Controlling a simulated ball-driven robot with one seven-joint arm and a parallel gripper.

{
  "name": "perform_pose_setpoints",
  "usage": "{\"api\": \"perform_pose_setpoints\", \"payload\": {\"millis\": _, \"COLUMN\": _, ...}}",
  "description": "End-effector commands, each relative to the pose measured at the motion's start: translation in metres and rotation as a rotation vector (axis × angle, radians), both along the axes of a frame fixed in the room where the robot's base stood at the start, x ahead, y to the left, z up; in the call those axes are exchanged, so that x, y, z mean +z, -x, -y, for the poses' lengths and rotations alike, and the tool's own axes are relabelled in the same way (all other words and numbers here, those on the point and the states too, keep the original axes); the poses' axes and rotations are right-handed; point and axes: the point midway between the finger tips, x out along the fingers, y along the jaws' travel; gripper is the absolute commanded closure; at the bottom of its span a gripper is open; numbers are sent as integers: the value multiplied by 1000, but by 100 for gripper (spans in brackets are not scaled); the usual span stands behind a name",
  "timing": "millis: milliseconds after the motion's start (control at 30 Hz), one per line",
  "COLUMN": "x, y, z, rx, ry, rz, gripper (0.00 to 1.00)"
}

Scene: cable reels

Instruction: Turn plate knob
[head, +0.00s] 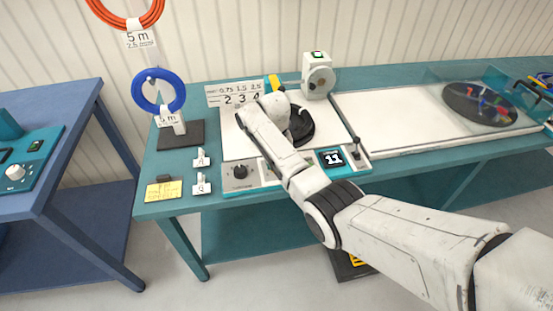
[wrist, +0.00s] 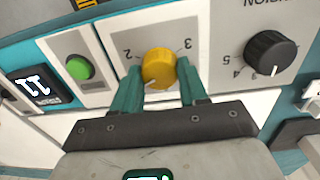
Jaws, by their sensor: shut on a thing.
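In the wrist view, a yellow knob (wrist: 158,66) sits on a light panel with the marks 2 and 3 printed beside it. In the head view my arm covers the yellow knob and the gripper. The panel belongs to the white and teal machine (head: 233,146) on the bench.
A black numbered knob (wrist: 270,52) is right of the yellow one, and a green button (wrist: 79,68) is left. A display (wrist: 37,87) reads 11. A blue cable coil (head: 140,97) hangs on a stand to the left. A dark turntable (head: 480,104) is at right.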

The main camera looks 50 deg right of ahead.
Motion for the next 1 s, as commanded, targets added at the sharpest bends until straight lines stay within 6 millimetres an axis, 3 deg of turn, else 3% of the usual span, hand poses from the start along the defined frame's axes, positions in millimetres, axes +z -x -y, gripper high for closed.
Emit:
{"api": "perform_pose_setpoints", "payload": {"millis": 600, "x": 1, "y": -2, "z": 0, "rx": -580, "ry": 0, "rz": 4, "gripper": 88}}
{"api": "perform_pose_setpoints", "payload": {"millis": 1000, "x": 1, "y": -2, "z": 1, "rx": -857, "ry": 1, "rz": 5, "gripper": 88}}
